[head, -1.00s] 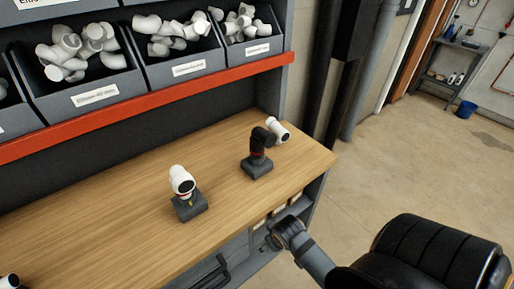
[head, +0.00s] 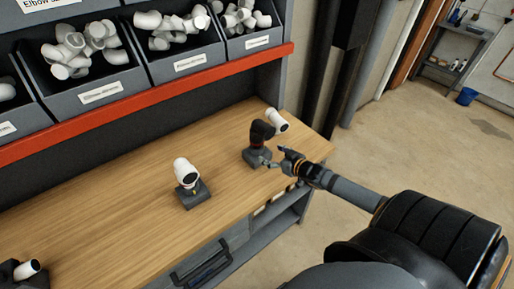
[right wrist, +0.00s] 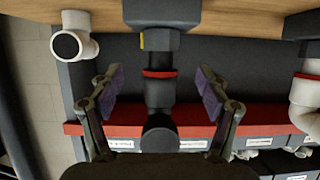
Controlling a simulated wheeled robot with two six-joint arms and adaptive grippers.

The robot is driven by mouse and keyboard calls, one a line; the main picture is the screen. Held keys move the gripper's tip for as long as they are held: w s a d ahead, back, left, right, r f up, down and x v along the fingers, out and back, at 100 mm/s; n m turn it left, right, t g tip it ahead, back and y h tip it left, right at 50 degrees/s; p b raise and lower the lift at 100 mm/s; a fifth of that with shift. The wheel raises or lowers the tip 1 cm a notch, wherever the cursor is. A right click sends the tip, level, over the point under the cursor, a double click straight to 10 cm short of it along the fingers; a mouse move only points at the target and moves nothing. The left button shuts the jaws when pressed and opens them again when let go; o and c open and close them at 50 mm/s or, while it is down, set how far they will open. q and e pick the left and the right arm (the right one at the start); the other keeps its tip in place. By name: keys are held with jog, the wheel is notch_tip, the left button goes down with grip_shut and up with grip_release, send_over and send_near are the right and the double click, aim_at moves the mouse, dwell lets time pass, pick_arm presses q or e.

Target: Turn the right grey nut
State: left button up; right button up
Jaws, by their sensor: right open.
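A black elbow pipe fitting (head: 262,131) stands upright on a grey base block (head: 256,157) near the right end of the bench. In the right wrist view the base (right wrist: 152,38) is at the top, and a red ring (right wrist: 160,74) circles the pipe. A dark grey collar (right wrist: 158,92) is beside the ring; I cannot tell for sure that it is the nut. My right gripper (head: 276,157) is open at the fitting's right front. Its fingers (right wrist: 160,93) stand on either side of the pipe, with a gap on both sides. My left gripper is out of view.
A white elbow (head: 186,172) on a grey base stands left. Another white elbow (head: 277,120) is behind the black fitting. A third fitting (head: 27,269) is at bottom left. Shelf bins (head: 95,97) hold white fittings above a red rail (head: 150,101). The bench middle (head: 120,190) is clear.

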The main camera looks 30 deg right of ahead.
aim_at(260, 149)
jog(key=b+x, duration=0.2)
jog(key=b, duration=0.1)
jog(key=f+b+x, duration=0.1)
jog(key=b+x, duration=0.2)
jog(key=shift+w+b, duration=0.1)
jog(key=shift+b, duration=0.25)
jog(key=x, duration=0.3)
jog(key=b+x, duration=0.1)
jog(key=shift+w+a+r, duration=0.15)
jog(key=shift+w, duration=0.3)
jog(key=shift+c, duration=0.5)
